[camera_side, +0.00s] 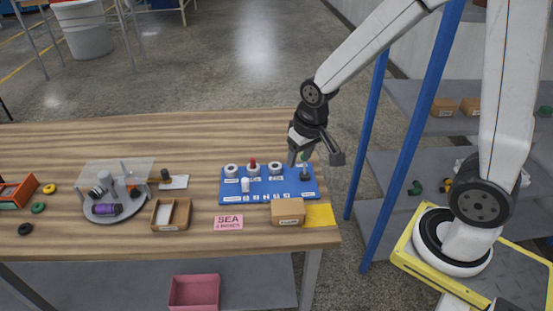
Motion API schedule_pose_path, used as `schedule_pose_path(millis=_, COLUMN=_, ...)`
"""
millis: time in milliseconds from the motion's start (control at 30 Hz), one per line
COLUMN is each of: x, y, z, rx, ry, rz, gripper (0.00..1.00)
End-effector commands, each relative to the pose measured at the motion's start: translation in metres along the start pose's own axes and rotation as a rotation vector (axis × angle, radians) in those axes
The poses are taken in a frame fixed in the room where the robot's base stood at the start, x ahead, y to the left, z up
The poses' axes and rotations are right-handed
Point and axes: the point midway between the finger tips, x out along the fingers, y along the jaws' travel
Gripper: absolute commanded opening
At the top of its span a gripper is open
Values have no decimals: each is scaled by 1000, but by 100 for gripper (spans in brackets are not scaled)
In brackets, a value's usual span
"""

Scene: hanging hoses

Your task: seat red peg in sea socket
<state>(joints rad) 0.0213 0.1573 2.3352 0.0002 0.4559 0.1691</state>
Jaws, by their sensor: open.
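A blue board (267,196) lies on the wooden table with a row of white round sockets. The red peg (253,162) stands upright at the second socket from the left (253,170); how deep it sits is unclear. A white peg (245,185) stands in front of it. A dark piece with a green top (305,170) is at the board's right end. My gripper (315,158) is open above that right end, its fingers on either side of the green top in the picture; contact is unclear. The socket labels are too small to read.
A pink note reading SEA (228,222) lies in front of the board. A cardboard box (288,211) overlaps the board's front right. A wooden tray (171,214) and a round grey turntable (113,210) with several items stand left. The table behind the board is clear.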

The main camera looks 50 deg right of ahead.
Motion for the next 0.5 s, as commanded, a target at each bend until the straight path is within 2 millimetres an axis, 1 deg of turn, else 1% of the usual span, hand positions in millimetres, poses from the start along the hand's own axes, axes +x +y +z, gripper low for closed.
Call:
schedule_pose_path(millis=33, x=-3, y=0, z=14, rx=-39, ry=9, rz=-2, gripper=59)
schedule_pose_path(millis=100, x=-5, y=2, z=29, rx=-89, ry=19, rz=-5, gripper=59)
schedule_pose_path(millis=200, x=-6, y=3, z=46, rx=-144, ry=30, rz=-7, gripper=59)
schedule_pose_path(millis=300, x=-7, y=4, z=56, rx=-177, ry=36, rz=-7, gripper=59)
schedule_pose_path(millis=500, x=-7, y=4, z=61, rx=-193, ry=39, rz=-8, gripper=59)
